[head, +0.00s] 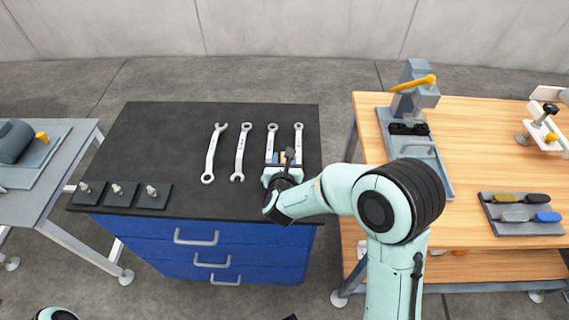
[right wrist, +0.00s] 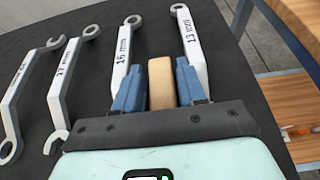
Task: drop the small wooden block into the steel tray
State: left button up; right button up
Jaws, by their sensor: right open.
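The small wooden block (right wrist: 161,84) is tan and stands between the two blue fingers of my right gripper (right wrist: 160,70) in the right wrist view. The fingers are open, one on each side of the block, with little space between; whether they touch it I cannot tell. In the head view my right gripper (head: 286,161) is low over the black worktop, and the block (head: 290,155) shows only as a small tan patch. I cannot identify a steel tray for certain in either view. My left gripper is not in view.
Several wrenches lie on the black worktop (head: 150,140), two right beside my right gripper. Three small black plates (head: 120,194) with metal pieces sit at its front left. A wooden bench (head: 480,150) to the right holds a press (head: 416,90) and a dark tool holder (head: 523,228).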

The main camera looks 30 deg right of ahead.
jog(key=shift+s+f, duration=0.15)
jog(key=shift+f, duration=0.2)
jog(key=shift+f, duration=0.15)
grip_shut()
